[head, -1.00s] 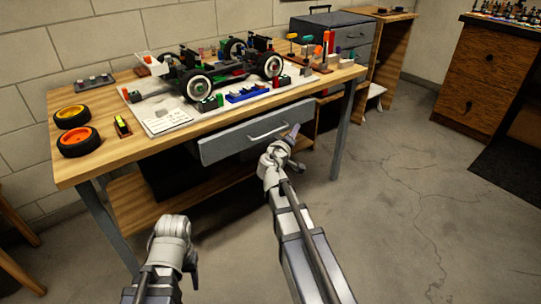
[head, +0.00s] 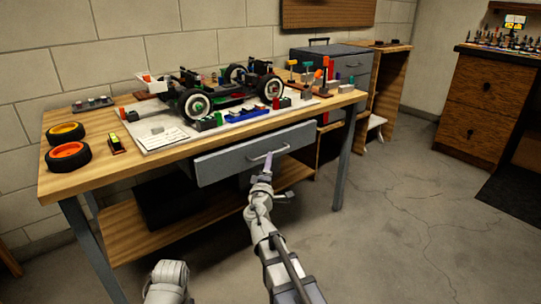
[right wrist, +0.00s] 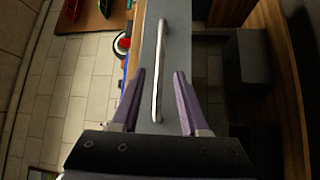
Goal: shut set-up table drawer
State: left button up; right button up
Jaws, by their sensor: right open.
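The set-up table (head: 75,183) has a grey drawer (head: 222,166) under its top, its front standing out a little from the table's front edge. A pale bar handle (head: 282,149) runs along the drawer front. My right gripper (head: 268,160) is at the handle, pointing at the drawer front. In the right wrist view, the open fingers (right wrist: 159,75) lie on either side of the handle (right wrist: 157,95), with the drawer front (right wrist: 180,45) beyond. I cannot tell whether they touch it. Only part of my left arm shows at the bottom; its gripper is out of view.
On the table top are an RC car (head: 232,92), two orange-rimmed wheels (head: 68,152) and small parts. A lower shelf (head: 135,235) holds a dark box. A grey toolbox (head: 335,65) stands behind, right. The floor on the right (head: 420,220) is clear.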

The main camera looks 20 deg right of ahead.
jog(key=x, duration=0.5)
jog(key=shift+w, duration=0.1)
grip_shut()
dwell(1.2)
